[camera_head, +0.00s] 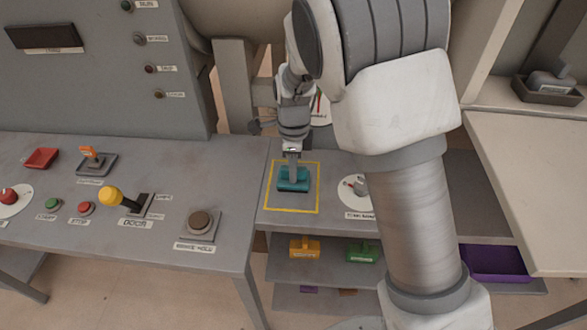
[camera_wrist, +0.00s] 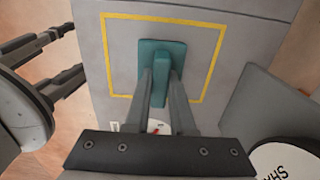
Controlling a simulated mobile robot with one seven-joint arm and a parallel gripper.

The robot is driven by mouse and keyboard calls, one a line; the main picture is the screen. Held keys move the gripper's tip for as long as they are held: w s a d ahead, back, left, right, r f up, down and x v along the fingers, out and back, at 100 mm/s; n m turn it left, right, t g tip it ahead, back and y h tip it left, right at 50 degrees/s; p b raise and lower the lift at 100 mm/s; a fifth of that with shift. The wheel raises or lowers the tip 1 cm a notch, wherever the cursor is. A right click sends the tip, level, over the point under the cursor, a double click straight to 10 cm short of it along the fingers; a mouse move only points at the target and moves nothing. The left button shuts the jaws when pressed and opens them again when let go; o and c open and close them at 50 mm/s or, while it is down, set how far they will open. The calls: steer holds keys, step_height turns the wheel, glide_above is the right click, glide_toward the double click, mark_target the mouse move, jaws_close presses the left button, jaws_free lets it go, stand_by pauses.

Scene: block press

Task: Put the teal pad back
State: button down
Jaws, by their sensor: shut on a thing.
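The teal pad (camera_head: 293,183) is a flat block with an upright handle. It is inside the yellow outlined square (camera_head: 317,196) on the grey table. My gripper (camera_head: 293,171) reaches down from above and is shut on the pad's handle. In the wrist view the teal pad (camera_wrist: 153,54) lies within the yellow outline (camera_wrist: 217,52), and my gripper's two fingers (camera_wrist: 163,92) are on either side of the handle. Whether the pad touches the table or is slightly above it, I cannot tell.
A yellow pad (camera_head: 305,248) and a green pad (camera_head: 362,252) sit on the shelf below. A round white dial plate (camera_head: 350,190) is right of the square. A control desk with a yellow-knobbed lever (camera_head: 110,195) and buttons is at left. A purple bin (camera_head: 497,263) is low at right.

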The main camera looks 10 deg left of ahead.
steer(key=c, duration=0.8)
jaws_free()
steer(key=shift+o, duration=0.2)
step_height(320, 180, up, 12)
steer(key=p, duration=0.2)
steer(key=s+d+r+n+t+y, duration=0.1)
steer(key=s+d+r+n, duration=0.2)
steer(key=d+r, duration=0.3)
steer(key=s+d+r+n+t, duration=0.2)
steer(key=s+d+r+n, duration=0.1)
steer(key=s+d+n, duration=0.4)
steer(key=s+d+r+n+t+h, duration=0.1)
steer(key=s+d+r+n+t, duration=0.1)
steer(key=s+d+n, duration=0.5)
steer(key=s+d+r, duration=0.1)
steer(key=s, duration=0.2)
steer(key=shift+s+d+t, duration=0.2)
steer(key=shift+d+t, duration=0.1)
steer(key=shift+d, duration=0.05)
